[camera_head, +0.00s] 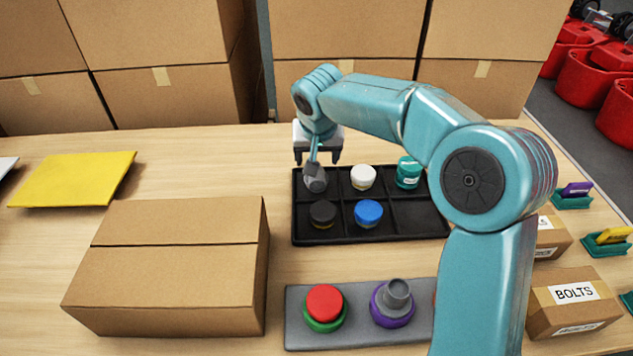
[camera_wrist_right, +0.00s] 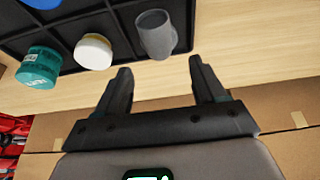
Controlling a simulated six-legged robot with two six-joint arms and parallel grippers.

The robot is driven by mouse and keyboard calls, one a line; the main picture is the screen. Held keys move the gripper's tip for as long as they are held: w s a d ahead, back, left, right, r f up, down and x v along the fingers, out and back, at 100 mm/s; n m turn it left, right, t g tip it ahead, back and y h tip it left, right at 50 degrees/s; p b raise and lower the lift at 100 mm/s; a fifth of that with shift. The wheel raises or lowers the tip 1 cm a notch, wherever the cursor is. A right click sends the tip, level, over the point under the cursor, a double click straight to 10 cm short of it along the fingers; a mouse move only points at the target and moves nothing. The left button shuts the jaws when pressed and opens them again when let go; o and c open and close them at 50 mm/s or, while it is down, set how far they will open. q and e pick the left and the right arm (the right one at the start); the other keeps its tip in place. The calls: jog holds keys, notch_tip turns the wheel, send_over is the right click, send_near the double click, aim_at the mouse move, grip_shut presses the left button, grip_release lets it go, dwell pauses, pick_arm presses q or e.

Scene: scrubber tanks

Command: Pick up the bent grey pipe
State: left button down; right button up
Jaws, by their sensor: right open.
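A grey pipe piece (camera_head: 315,180) sits in the back left compartment of the black tray (camera_head: 297,222). It also shows in the right wrist view (camera_wrist_right: 157,36), tilted, just beyond the fingertips. My right gripper (camera_head: 317,160) is open and empty above and behind this piece, its two fingers apart; in the right wrist view the gap between the fingertips (camera_wrist_right: 160,67) lines up with the piece. Part of the piece is hidden by my arm in the head view. A second grey pipe-like piece (camera_head: 397,293) stands on a purple ring. My left gripper is not seen.
White (camera_head: 363,177), teal (camera_head: 408,174), black (camera_head: 323,213) and blue (camera_head: 369,213) caps sit in other compartments. A cardboard box (camera_head: 170,285) stands left of the tray. A grey plate (camera_head: 353,328) bears a red button (camera_head: 324,300). Stacked boxes (camera_head: 345,45) line the back.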

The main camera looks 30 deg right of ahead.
jog(key=shift+x, duration=0.8)
jog(key=b+x, duration=0.1)
jog(key=x, duration=0.4)
jog(key=shift+s+f+b, duration=0.1)
jog(key=shift+f+b, duration=0.05)
jog(key=shift+b, duration=0.15)
jog(key=c, duration=1.1)
